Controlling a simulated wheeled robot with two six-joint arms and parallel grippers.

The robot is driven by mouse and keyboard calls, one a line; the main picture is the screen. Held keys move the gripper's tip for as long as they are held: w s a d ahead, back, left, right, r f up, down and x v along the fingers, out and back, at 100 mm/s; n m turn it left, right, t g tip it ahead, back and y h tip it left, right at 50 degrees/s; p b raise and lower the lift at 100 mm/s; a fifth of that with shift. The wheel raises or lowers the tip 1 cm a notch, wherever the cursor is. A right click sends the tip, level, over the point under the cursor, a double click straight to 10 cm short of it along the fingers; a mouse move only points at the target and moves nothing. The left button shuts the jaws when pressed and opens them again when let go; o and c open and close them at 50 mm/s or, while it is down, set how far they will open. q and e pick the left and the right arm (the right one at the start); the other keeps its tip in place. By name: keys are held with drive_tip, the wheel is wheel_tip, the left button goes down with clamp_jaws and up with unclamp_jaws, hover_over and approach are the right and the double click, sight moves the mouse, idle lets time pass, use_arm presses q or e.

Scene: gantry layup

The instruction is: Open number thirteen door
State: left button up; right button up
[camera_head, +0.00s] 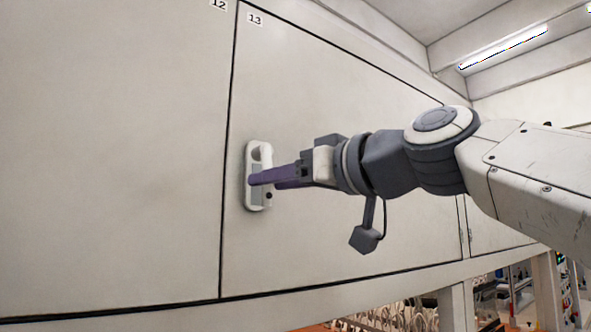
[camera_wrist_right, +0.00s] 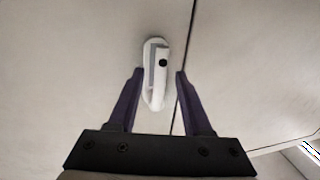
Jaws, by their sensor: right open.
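The number thirteen door (camera_head: 330,110) is a pale grey panel with a "13" label at its upper left corner, and it sits flush in its frame, shut. Its white oval handle (camera_head: 258,198) is near the door's left edge. My right gripper (camera_head: 262,179) points at the handle, its purple fingers partly covering it. In the right wrist view the handle (camera_wrist_right: 154,88) lies between the two open fingers (camera_wrist_right: 156,78), with a gap on both sides. I cannot tell whether the fingertips touch the door. My left gripper is not in view.
The door marked 12 (camera_head: 115,150) is to the left, across a thin dark seam, also shut. A ceiling light (camera_head: 505,46) is at the upper right. Below the doors are a ledge, posts (camera_head: 456,308) and cluttered equipment at the lower right.

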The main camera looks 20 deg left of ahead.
drive_tip(key=shift+w+a, duration=0.15)
drive_tip(key=shift+a, duration=0.2)
clamp_jaws()
idle(1.2)
